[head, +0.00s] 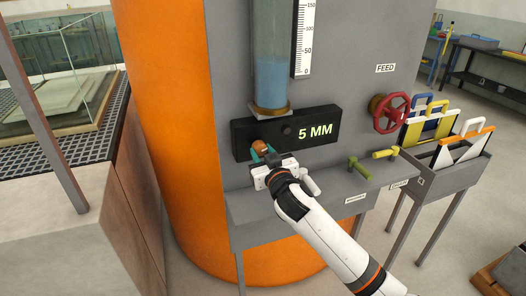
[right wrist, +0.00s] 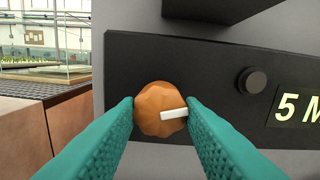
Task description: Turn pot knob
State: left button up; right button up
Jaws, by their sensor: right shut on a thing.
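The pot knob is an orange-brown faceted knob (right wrist: 158,108) with a white pointer bar, which points to the right in the right wrist view. It sits at the left of a black panel (head: 320,146) whose display reads 5 MM. In the head view the knob (head: 259,146) shows just beyond my right gripper (head: 263,154). My right gripper's teal fingers (right wrist: 160,118) are shut on the knob, one on each side. A small black button (right wrist: 253,81) sits to the right of the knob. My left gripper is not in view.
A grey shelf (head: 320,195) with green and yellow levers is below the panel. A red handwheel (head: 389,113) labelled FEED is at the right. A clear tube (head: 272,60) with blue liquid stands above the panel. A rack (head: 455,175) of coloured-handled plates stands farther right.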

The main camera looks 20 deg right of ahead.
jog(key=n+p, duration=0.1)
jog(key=n, duration=0.2)
jog(key=shift+r+n+p, duration=0.1)
jog(key=shift+n+p, duration=0.2)
jog(key=shift+n, duration=0.1)
jog(key=n+p, duration=0.1)
jog(key=n, duration=0.3)
jog(key=shift+n+p, duration=0.3)
jog(key=shift+p, duration=0.1)
jog(key=n+p, duration=0.1)
jog(key=n, duration=0.3)
jog(key=shift+n+p, duration=0.3)
jog(key=shift+p, duration=0.1)
jog(key=n+p, duration=0.1)
jog(key=n, duration=0.2)
jog(key=shift+n, duration=0.3)
jog(key=n+p, duration=0.2)
jog(key=n, duration=0.2)
jog(key=shift+n, duration=0.3)
jog(key=n+p, duration=0.2)
jog(key=n, duration=0.1)
jog(key=shift+n, duration=0.3)
jog(key=n+p, duration=0.2)
jog(key=n, duration=0.2)
jog(key=shift+n+p, duration=0.7)
jog(key=shift+n, duration=1.1)
